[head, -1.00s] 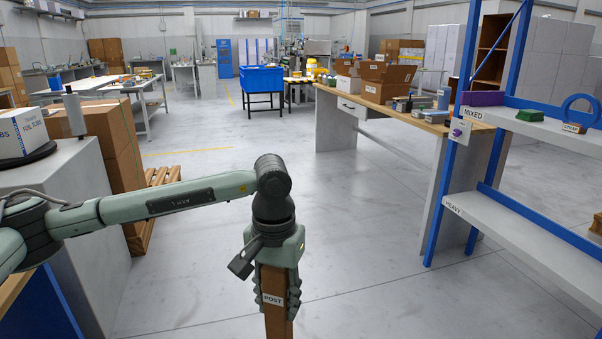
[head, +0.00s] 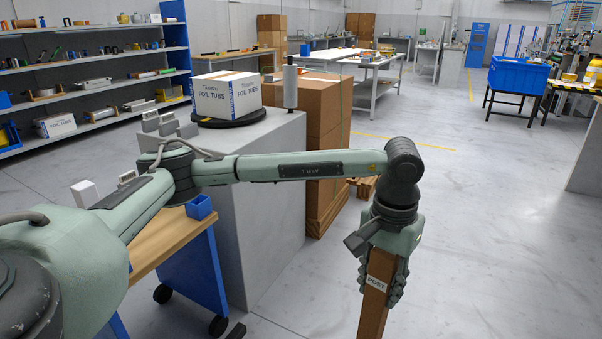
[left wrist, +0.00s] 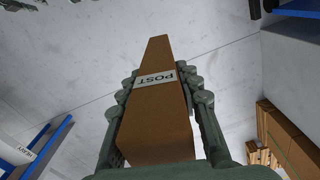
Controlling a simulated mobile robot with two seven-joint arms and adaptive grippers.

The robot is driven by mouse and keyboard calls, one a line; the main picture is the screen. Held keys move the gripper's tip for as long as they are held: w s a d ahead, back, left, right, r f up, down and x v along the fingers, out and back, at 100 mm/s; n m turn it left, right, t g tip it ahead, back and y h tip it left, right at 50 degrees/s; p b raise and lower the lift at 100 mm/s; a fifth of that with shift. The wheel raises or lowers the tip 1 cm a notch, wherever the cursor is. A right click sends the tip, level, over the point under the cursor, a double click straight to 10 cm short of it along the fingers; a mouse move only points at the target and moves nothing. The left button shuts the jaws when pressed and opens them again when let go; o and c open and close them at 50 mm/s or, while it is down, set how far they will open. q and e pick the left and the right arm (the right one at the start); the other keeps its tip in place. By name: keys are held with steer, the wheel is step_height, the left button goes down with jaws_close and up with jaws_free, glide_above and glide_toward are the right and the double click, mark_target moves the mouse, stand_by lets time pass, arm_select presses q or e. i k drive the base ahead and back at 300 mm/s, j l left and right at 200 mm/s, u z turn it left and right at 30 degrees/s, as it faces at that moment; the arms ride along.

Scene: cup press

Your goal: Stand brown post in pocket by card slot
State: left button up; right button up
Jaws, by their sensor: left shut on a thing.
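The brown post (head: 374,302), with a white POST label, hangs from my left gripper (head: 386,273) over the open floor, low in the head view and right of centre. My left gripper is shut on it, with fingers on both sides. In the left wrist view the post (left wrist: 158,115) runs away between the two fingers (left wrist: 160,95) with its label across it. The post's lower end is cut off in the head view. I see no pocket or card slot that I can make out. My right gripper is not in view.
A grey cabinet (head: 262,215) bears a box of foil tubs (head: 225,96) on a dark turntable (head: 228,118). Stacked brown cartons (head: 318,120) stand behind it. A blue cart with a wooden top (head: 165,236) is at the left.

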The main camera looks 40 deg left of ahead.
mark_target(201, 213)
steer(key=i+z, duration=0.35)
steer(key=i, duration=0.15)
steer(key=i+j+z, duration=0.35)
steer(key=i, duration=0.15)
steer(key=l+z, duration=0.1)
steer(key=z, duration=9.2)
steer(key=i+z, duration=0.25)
